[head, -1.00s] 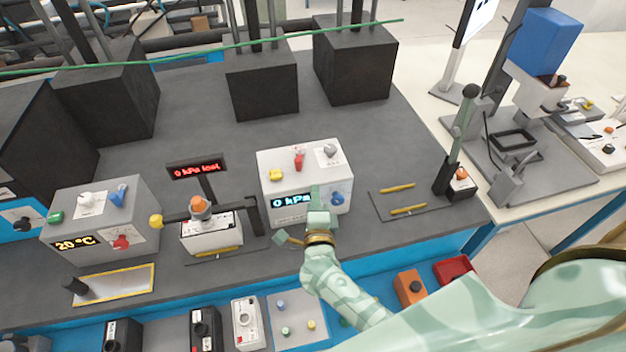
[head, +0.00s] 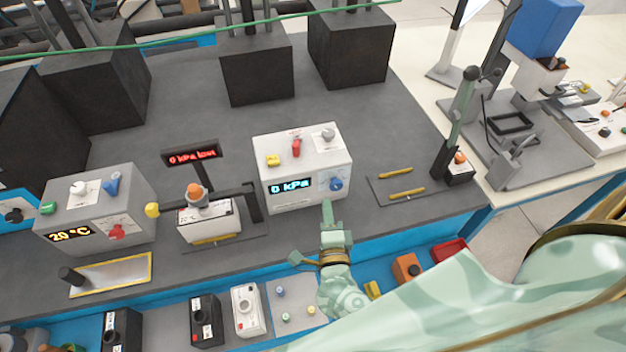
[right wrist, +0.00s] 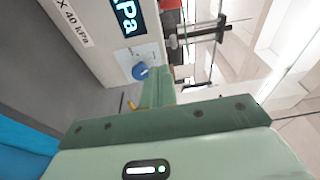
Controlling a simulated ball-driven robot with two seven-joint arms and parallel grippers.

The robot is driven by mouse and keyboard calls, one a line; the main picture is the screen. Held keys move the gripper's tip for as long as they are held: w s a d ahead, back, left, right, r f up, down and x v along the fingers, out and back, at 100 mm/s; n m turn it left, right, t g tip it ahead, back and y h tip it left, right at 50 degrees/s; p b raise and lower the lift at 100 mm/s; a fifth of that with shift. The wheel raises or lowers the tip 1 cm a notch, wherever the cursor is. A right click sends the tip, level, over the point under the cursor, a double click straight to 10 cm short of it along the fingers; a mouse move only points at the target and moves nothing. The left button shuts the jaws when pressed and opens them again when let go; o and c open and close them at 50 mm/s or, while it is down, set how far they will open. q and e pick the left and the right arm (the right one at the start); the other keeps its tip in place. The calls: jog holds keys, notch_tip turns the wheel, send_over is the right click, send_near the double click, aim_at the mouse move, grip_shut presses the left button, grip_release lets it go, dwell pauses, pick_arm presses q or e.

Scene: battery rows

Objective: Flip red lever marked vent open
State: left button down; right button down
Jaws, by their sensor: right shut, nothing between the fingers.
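The red lever (head: 296,148) stands on top of the white box (head: 263,205) with the blue "0 kPa" display (head: 290,186). A small label lies by its base, but its words are too small to read. My right gripper (head: 328,208) is just in front of the box's lower front edge, below the blue knob (head: 336,184). It is shut and empty, apart from the lever. In the right wrist view the shut fingers (right wrist: 158,75) point toward the box front, near the blue knob (right wrist: 140,71). My left gripper is not in view.
A yellow knob (head: 273,160) and a grey knob (head: 328,133) flank the lever. A plate with yellow bars (head: 375,185) and a tall lever stand (head: 452,150) are to the right.

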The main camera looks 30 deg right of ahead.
jog(key=d+f+n+t+y+b, duration=0.1)
jog(key=d+f+n+y+b, duration=0.2)
jog(key=d+b, duration=0.9)
jog(key=w+a+r+n+y, duration=0.1)
jog(key=a+r+n+y, duration=0.1)
jog(key=a+r+y, duration=0.2)
notch_tip(320, 180, up, 2)
jog(key=shift+w+a+r+y+p, duration=0.1)
jog(key=shift+w+a+y+p, duration=0.25)
jog(key=shift+y, duration=0.85)
jog(key=shift+w, duration=0.1)
jog(key=shift+w, duration=0.1)
